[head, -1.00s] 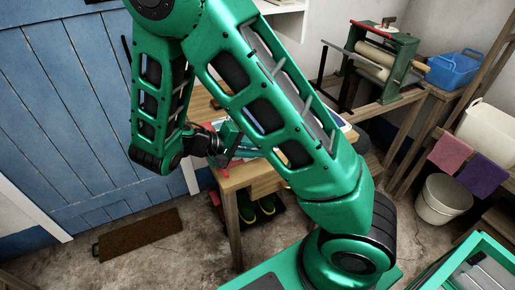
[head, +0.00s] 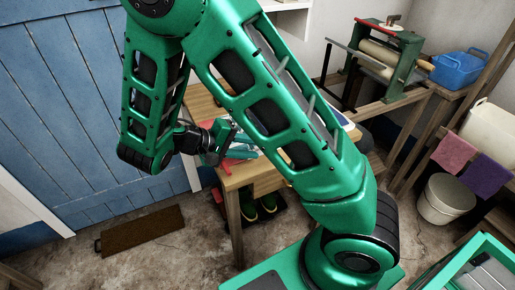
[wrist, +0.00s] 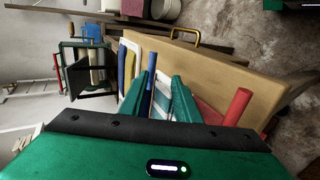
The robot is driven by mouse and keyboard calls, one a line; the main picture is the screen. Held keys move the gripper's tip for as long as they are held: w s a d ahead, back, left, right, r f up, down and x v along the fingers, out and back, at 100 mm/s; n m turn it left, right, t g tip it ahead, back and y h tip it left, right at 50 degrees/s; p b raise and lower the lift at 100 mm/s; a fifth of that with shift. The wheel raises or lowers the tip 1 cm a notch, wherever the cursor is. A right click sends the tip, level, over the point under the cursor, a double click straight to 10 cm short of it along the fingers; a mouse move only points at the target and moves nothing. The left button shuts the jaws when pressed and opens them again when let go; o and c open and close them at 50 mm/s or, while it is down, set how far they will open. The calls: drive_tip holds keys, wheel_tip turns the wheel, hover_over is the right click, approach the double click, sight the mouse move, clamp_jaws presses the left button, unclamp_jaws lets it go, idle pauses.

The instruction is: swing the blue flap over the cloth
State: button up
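In the wrist view, my gripper (wrist: 162,72) has its two green fingers apart. A blue bar (wrist: 151,84) stands in the gap between them; I cannot tell whether a finger touches it. A blue panel, which looks like the blue flap (wrist: 122,66), stands just left of the fingers beside a yellow strip (wrist: 130,66). A white and teal striped cloth (wrist: 178,104) shows between and behind the fingers. A red panel (wrist: 211,114) with a red bar (wrist: 238,106) lies to the right. In the head view, my gripper (head: 229,146) is over the table's near-left corner, and my arm hides most of the board.
The wooden table (head: 236,178) has a brass handle (wrist: 184,37) on its side in the wrist view. A green mangle (head: 385,55) and a blue tub (head: 457,68) stand at the back right. A brown mat (head: 140,230) lies on open floor at left.

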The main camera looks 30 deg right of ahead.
drive_tip(key=v, duration=0.8)
idle(0.7)
drive_tip(key=s+d+r+m+g+y, duration=0.1)
drive_tip(key=s+d+r+m+y, duration=0.15)
drive_tip(key=d, duration=0.65)
drive_tip(key=s+d+r+m+g+y, duration=0.15)
drive_tip(key=s+d+y, duration=0.25)
drive_tip(key=d, duration=0.5)
drive_tip(key=s+d+r+m+t+y, duration=0.2)
drive_tip(key=s+y, duration=0.3)
drive_tip(key=s, duration=0.9)
drive_tip(key=shift+d+r+t, duration=0.25)
drive_tip(key=shift+r+t, duration=0.05)
drive_tip(key=shift+t, duration=0.15)
drive_tip(key=shift+s+y, duration=0.15)
drive_tip(key=shift+y, duration=0.1)
